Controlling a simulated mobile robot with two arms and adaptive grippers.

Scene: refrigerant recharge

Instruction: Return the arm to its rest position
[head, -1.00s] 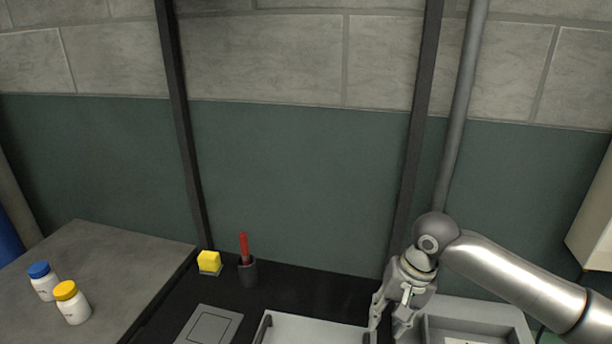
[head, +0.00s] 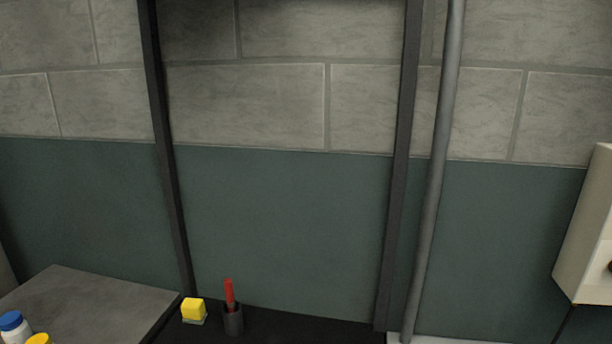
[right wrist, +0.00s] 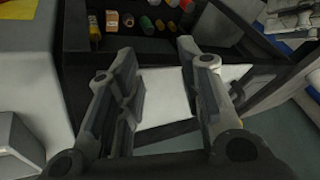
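My right gripper (right wrist: 157,62) shows in the right wrist view. Its two fingers stand well apart with nothing between them, so it is open and empty. Beyond and between the fingers is a pale flat panel (right wrist: 167,98) on a dark unit. Neither of my arms shows in the head view now. My left gripper is in no view.
In the head view, a yellow block (head: 193,310) and a dark cup (head: 233,321) with a red stick (head: 229,293) stand on the black worktop. A grey table (head: 85,300) holds bottles at left. A dark shelf (right wrist: 75,40) with small items shows in the wrist view.

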